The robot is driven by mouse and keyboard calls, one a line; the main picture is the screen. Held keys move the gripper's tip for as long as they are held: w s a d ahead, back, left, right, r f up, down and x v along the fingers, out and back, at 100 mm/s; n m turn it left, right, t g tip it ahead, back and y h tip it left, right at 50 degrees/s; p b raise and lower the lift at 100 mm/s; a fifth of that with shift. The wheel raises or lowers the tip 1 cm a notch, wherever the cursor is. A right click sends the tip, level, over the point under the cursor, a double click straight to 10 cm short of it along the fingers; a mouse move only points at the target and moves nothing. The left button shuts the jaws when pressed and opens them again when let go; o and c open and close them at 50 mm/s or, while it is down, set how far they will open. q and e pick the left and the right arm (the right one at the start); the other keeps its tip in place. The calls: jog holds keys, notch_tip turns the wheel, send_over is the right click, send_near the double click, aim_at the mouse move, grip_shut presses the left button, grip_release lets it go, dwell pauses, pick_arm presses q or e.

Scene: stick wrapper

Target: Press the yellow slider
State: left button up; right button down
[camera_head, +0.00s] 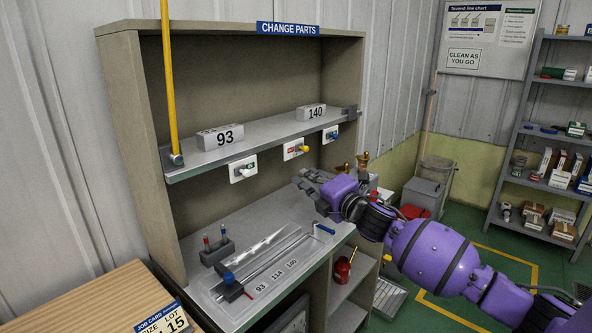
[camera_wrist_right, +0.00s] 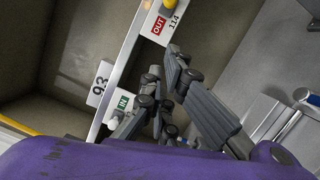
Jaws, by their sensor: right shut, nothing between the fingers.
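The yellow slider (camera_head: 303,148) is a yellow knob on a white plate with a red label, on the front edge of the shelf. In the right wrist view its knob (camera_wrist_right: 168,5) is cut by the top edge, above a red OUT label and the number 114. My right gripper (camera_head: 304,181) is shut and empty, below the yellow slider in the head view and apart from it. In the right wrist view its fingertips (camera_wrist_right: 162,64) point up toward the shelf edge. My left gripper is not in view.
A white-knobbed plate (camera_head: 243,168) with a green label and a blue-knobbed plate (camera_head: 330,134) flank the yellow one. Number blocks 93 (camera_head: 220,136) and 140 (camera_head: 311,111) stand on the shelf. A tray (camera_head: 210,297) with long rods lies on the counter below. A yellow pole (camera_head: 168,75) rises at left.

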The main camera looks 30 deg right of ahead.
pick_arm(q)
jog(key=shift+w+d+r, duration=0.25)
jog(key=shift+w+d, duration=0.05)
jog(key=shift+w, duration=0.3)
pick_arm(e)
jog(key=s, duration=0.2)
jog(key=shift+s+a, duration=0.1)
jog(key=shift+s, duration=0.25)
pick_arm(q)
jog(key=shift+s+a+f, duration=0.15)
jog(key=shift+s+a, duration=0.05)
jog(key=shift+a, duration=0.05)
pick_arm(e)
jog(key=shift+r, duration=0.1)
